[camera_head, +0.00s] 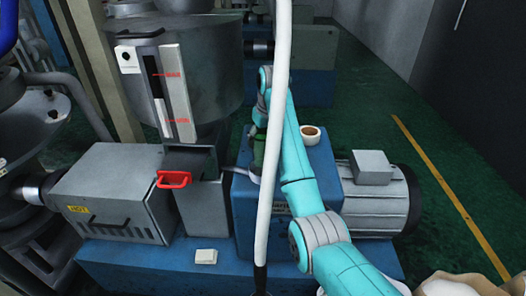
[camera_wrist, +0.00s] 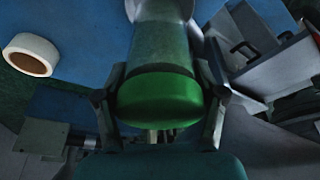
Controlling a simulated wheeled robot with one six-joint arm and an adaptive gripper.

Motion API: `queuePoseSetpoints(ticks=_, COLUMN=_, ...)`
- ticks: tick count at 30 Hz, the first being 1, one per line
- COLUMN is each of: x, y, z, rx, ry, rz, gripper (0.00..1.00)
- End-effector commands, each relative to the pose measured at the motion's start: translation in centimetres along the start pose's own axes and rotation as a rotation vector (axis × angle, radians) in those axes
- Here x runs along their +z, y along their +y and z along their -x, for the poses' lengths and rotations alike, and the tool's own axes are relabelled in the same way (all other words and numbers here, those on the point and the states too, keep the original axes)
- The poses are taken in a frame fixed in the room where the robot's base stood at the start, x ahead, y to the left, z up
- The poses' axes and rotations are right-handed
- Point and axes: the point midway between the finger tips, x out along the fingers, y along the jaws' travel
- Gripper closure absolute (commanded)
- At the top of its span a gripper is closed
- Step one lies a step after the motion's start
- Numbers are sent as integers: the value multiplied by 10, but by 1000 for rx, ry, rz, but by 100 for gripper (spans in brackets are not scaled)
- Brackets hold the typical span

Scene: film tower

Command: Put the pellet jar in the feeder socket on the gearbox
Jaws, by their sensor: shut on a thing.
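The pellet jar (camera_wrist: 158,97) has a green lid and a greyish, see-through body. It fills the middle of the wrist view, its body reaching away from the camera. My gripper (camera_wrist: 160,76) is shut on it, one finger on each side. In the head view the jar (camera_head: 258,152) is a small green shape left of my turquoise arm, over the left part of the blue gearbox (camera_head: 322,170). A pale grey part (camera_wrist: 162,8) shows at the jar's far end; I cannot tell whether the jar sits in the feeder socket.
A tape roll (camera_head: 310,134) lies on the gearbox top. A grey motor (camera_head: 376,198) stands to its right. A hopper with a red handle (camera_head: 174,179) is at left. A white pole (camera_head: 273,130) crosses the head view. Green floor at right is clear.

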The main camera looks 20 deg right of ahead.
Motion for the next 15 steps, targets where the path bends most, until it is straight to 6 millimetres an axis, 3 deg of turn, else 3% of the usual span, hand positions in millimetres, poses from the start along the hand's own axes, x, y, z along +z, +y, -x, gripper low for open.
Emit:
queuePoseSetpoints(ticks=12, x=12, y=0, z=-42, rx=0, ry=1, rz=0, gripper=80)
queuePoseSetpoints(ticks=15, x=12, y=0, z=-44, rx=1, ry=3, rz=0, gripper=80)
